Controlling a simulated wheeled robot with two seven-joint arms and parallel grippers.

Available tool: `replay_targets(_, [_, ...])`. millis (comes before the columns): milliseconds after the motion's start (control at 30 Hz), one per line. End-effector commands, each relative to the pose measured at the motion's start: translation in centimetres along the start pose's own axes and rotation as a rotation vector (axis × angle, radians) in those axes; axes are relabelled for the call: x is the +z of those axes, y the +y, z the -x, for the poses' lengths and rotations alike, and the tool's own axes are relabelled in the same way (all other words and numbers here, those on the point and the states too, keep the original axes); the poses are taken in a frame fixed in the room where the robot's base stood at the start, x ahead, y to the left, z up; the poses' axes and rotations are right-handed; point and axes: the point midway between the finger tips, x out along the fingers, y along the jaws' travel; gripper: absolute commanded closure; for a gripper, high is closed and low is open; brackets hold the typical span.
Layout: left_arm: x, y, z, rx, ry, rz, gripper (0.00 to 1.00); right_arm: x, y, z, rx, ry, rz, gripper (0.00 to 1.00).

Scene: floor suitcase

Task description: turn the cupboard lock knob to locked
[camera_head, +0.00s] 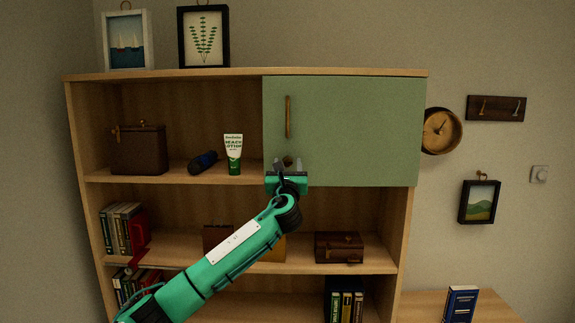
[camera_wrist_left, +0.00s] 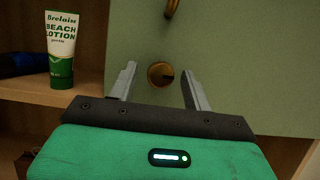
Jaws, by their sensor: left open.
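The green cupboard door (camera_head: 360,130) is closed on the upper right of the shelf unit. The lock knob (camera_wrist_left: 160,75) is a small round brass knob with a dark mark on its right side, low on the door. In the head view the knob (camera_head: 287,160) is partly hidden by my gripper. My left gripper (camera_head: 287,163) is open in front of the door. In the left wrist view its two fingers (camera_wrist_left: 160,82) stand on either side of the knob, with gaps on both sides. I cannot tell how deep the fingertips reach. My right gripper is not in view.
A brass handle (camera_head: 288,117) stands upright on the door above the knob. A lotion tube (camera_head: 233,153), a dark blue object (camera_head: 203,162) and a brown case (camera_head: 139,150) are on the open shelf to the left. A clock (camera_head: 440,131) hangs to the right.

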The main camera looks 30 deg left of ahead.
Motion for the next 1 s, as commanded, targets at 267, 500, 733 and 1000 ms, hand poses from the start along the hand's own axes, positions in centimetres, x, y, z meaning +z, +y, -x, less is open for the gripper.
replay_targets(267, [0.0, 0.0, 0.0, 0.0, 0.0, 0.0, 0.72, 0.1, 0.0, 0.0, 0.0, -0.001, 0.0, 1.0])
replay_targets(500, [0.0, 0.0, 0.0, 0.0, 0.0, 0.002, 0.94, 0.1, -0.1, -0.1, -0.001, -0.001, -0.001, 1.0])
replay_targets(733, [-0.2, -0.1, 0.1, 0.017, 0.0, 0.047, 0.94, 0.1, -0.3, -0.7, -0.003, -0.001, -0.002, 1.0])
replay_targets(1000, [-0.3, -0.4, 0.2, 0.082, 0.0, 0.206, 0.94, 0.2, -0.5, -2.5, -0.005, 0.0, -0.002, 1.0])
